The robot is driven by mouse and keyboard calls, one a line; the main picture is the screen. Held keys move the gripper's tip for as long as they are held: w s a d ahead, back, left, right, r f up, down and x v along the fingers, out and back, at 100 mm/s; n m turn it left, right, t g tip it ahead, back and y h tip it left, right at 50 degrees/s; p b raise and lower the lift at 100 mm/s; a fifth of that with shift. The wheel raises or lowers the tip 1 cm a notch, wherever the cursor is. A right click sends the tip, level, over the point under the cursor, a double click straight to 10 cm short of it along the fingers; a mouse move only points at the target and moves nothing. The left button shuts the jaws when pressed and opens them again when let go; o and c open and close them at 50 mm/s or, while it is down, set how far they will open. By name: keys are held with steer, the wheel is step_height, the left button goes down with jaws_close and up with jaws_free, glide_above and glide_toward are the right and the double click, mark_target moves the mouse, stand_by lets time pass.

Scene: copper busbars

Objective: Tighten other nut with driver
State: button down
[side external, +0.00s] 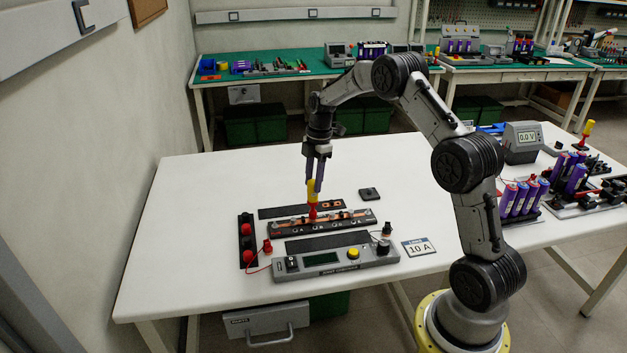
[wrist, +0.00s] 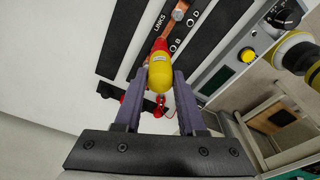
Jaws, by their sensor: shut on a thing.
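My gripper (side external: 317,178) is shut on the driver (side external: 313,191), which has a yellow handle and a red lower part. The driver stands about upright, its lower end at the middle of the dark busbar block (side external: 355,222). In the wrist view the yellow driver handle (wrist: 160,70) sits between the purple fingers of my gripper (wrist: 158,85). Copper pieces show along the block, one of them a copper bar (wrist: 180,10) in the wrist view.
A grey meter unit (side external: 340,262) with a yellow button stands in front of the block. A black strip with red knobs (side external: 246,243) lies left. Behind the block is a dark links strip (side external: 285,211). Purple cells (side external: 520,200) stand at right.

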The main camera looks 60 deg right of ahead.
steer(key=m, duration=0.4)
steer(key=shift+t, duration=0.3)
steer(key=m, duration=0.3)
steer(key=shift+a+h, duration=0.1)
steer(key=shift+h, duration=0.2)
steer(key=m, duration=0.3)
steer(key=shift+f+m, duration=0.15)
steer(key=shift+m, duration=0.15)
steer(key=m, duration=0.3)
steer(key=shift+a+m+h, duration=0.1)
steer(key=shift+m+h, duration=0.3)
steer(key=shift+f+m, duration=0.1)
steer(key=shift+m, duration=1.2)
